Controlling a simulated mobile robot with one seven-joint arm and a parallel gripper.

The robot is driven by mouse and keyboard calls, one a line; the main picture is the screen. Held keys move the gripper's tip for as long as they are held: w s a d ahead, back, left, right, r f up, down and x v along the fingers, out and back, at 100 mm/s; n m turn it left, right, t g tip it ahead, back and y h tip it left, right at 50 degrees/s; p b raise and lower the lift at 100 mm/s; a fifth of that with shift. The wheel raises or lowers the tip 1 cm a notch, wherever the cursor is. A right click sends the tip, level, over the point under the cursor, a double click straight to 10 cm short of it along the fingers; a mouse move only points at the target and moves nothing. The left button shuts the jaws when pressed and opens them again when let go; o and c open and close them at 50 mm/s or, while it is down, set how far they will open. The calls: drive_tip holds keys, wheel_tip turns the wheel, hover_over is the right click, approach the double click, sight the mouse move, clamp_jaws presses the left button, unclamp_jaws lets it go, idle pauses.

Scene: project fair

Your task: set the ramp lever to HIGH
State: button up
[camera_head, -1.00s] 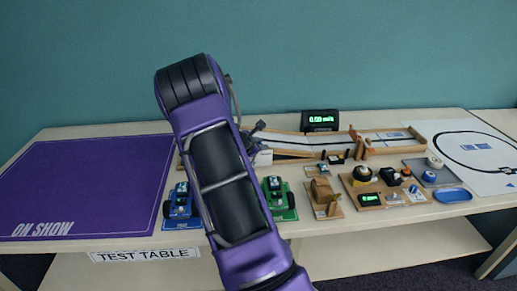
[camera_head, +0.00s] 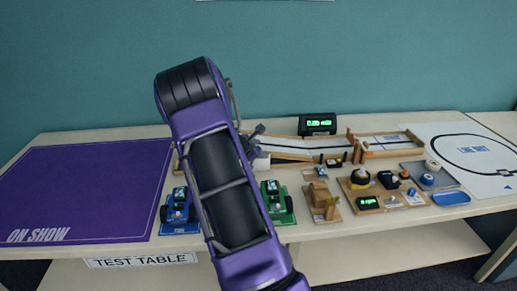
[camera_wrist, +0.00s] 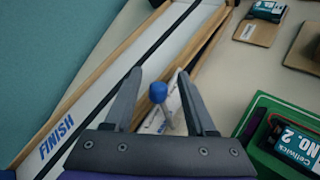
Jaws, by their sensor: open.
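The ramp lever shows in the wrist view as a blue round knob (camera_wrist: 158,92) on a thin stem, over a white plate with print (camera_wrist: 160,120) at the ramp's side. My gripper (camera_wrist: 159,76) is open, with one dark finger on each side of the knob in the picture. I cannot tell whether a finger touches it or how deep it sits between them. The ramp (camera_head: 285,143) lies along the back of the table. In the head view my arm hides the lever, and only part of my gripper (camera_head: 255,132) shows. The lever's setting cannot be read.
The wooden-edged track marked FINISH (camera_wrist: 62,128) runs beside my gripper. The green No. 2 car base (camera_wrist: 258,112) lies close on the right. A blue car (camera_head: 178,205), a lit display (camera_head: 317,125) and several small boards stand on the table. The purple mat (camera_head: 85,190) is empty.

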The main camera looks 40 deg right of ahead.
drive_tip(key=p+v, duration=0.1)
drive_tip(key=v, duration=1.6)
drive_tip(key=shift+p, duration=0.35)
drive_tip(key=shift+s+a+r, duration=0.1)
drive_tip(key=shift+a, duration=0.05)
